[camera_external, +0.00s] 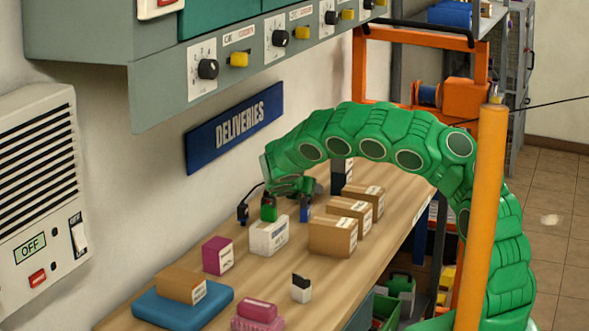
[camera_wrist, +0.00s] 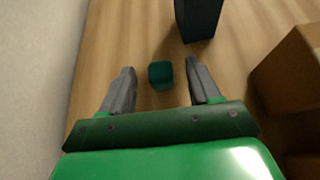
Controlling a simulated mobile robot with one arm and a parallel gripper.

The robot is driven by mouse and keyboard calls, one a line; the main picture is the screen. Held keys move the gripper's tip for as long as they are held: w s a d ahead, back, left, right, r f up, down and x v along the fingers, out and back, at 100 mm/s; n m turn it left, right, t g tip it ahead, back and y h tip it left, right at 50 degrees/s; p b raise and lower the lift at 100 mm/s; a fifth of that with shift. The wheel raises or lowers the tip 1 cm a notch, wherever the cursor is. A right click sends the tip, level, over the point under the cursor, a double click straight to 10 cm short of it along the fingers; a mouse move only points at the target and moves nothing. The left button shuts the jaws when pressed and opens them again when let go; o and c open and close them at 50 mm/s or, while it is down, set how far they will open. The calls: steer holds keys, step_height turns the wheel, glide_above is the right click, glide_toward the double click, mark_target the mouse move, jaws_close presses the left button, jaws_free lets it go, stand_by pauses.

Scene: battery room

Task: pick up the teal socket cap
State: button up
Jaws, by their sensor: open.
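The teal socket cap (camera_wrist: 160,76) is a small, rounded, dark teal block on the wooden bench in the wrist view. It shows between the two grey fingers of my gripper (camera_wrist: 160,66), with a gap on each side, touching neither. The fingers are spread apart and empty. How high they are above the bench is hard to tell. In the external view my gripper (camera_external: 290,188) is low over the bench near the wall, and I cannot make out the cap for certain there.
A dark upright box (camera_wrist: 197,20) stands just beyond the cap, and a brown carton (camera_wrist: 292,75) is to the right. The wall (camera_wrist: 30,80) is close on the left. A white box (camera_external: 268,237) and brown cartons (camera_external: 333,236) stand near my gripper.

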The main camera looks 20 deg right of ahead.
steer(key=shift+c, duration=0.3)
steer(key=c, duration=1.1)
